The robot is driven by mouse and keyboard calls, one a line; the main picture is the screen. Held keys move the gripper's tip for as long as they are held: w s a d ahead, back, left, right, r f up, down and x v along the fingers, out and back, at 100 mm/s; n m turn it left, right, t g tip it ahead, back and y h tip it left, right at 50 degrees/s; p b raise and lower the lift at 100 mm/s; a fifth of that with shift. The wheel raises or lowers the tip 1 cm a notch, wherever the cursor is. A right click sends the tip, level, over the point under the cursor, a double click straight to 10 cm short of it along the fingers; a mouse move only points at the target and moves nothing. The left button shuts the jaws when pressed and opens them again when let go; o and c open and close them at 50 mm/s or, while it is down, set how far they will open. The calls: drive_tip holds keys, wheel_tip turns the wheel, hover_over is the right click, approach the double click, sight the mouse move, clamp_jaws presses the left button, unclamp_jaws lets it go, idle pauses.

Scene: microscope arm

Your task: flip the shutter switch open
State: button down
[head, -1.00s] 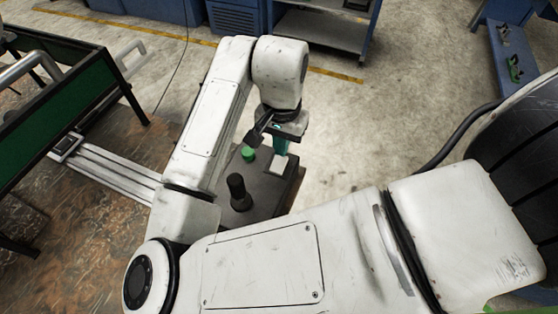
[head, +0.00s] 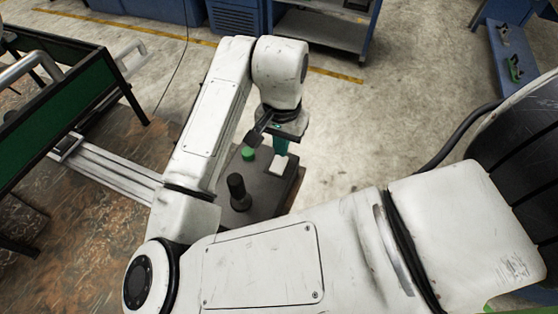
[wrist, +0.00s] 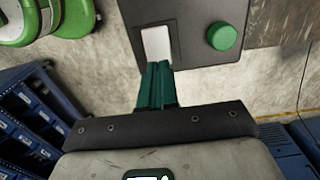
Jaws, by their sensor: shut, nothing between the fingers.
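The white shutter switch (head: 278,166) sits on top of a dark grey control box (head: 263,190), near its far right corner in the head view. In the wrist view the switch (wrist: 156,46) is a pale rectangular rocker. My gripper (head: 281,149) points down at the switch, its teal fingers together with nothing between them. In the wrist view the fingertips (wrist: 157,66) overlap the near edge of the switch. I cannot tell whether they touch it. The switch looks flat or only slightly tilted.
A green round button (wrist: 222,36) is beside the switch on the same box; it also shows in the head view (head: 248,153). A black upright knob (head: 238,190) stands nearer on the box. A green-topped frame (head: 60,110) is at left. Open floor lies to the right.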

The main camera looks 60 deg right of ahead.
drive_tip(key=shift+f+b, duration=0.8)
drive_tip(key=shift+f, duration=0.25)
idle(0.9)
wheel_tip(320, 180, up, 7)
drive_tip(key=p, duration=0.6)
idle(0.9)
